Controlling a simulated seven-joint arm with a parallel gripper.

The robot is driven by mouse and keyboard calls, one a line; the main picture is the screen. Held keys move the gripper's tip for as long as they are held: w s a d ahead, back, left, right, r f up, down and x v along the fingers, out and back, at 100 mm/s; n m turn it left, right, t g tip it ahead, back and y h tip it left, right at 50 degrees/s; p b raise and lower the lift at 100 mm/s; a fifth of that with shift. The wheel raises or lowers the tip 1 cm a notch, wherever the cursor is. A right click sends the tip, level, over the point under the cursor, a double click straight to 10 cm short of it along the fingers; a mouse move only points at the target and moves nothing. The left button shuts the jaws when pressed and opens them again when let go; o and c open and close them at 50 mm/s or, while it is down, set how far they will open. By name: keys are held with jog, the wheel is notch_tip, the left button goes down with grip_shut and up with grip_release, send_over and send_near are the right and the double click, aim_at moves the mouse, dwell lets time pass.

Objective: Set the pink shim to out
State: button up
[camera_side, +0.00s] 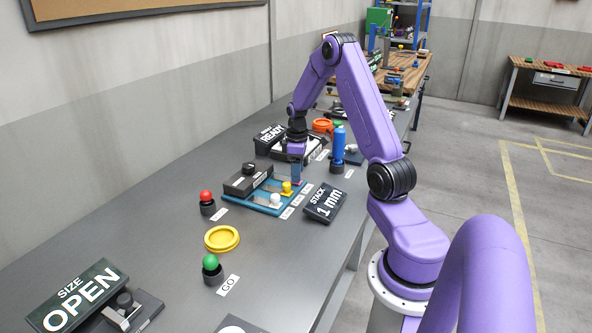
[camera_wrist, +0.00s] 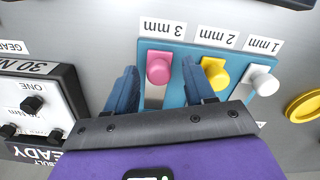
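The pink shim (camera_wrist: 159,68) has a round pink knob and sits by the "3 mm" label on the blue tray (camera_wrist: 178,98) in the wrist view. The yellow shim (camera_wrist: 216,73) is by "2 mm" and the white shim (camera_wrist: 263,82) by "1 mm". My gripper (camera_wrist: 160,66) is open, with one blue finger on each side of the pink knob; I cannot tell whether either touches it. In the side view my gripper (camera_side: 297,165) is low over the tray's far end and mostly hides the pink shim. A sign (camera_side: 322,204) reads "STACK 1 mm".
A black block (camera_side: 247,179) stands on the tray's left side. A red button (camera_side: 207,203), a yellow ring (camera_side: 222,239) and a green "GO" button (camera_side: 211,269) are nearer. A blue bottle-like object (camera_side: 338,148) stands just right of my gripper. A "SIZE OPEN" sign (camera_side: 80,297) is at front left.

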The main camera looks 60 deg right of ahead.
jog(key=shift+w, duration=0.1)
notch_tip(320, 180, up, 18)
jog(key=shift+f, duration=0.25)
dwell(0.4)
jog(key=s+a+f+n, duration=0.1)
jog(key=s+a+n, duration=0.1)
jog(key=a, duration=1.2)
jog(key=s+a+n, duration=0.1)
jog(key=a+n, duration=0.1)
jog(key=a, duration=1.2)
jog(key=s+a+f+n, duration=0.2)
jog(key=s+a, duration=0.2)
jog(key=s, duration=0.6)
jog(key=s+a+f+n, duration=0.2)
jog(key=s+a, duration=0.3)
jog(key=s, duration=0.5)
jog(key=shift+s+n, duration=0.3)
jog(key=shift+n, duration=0.2)
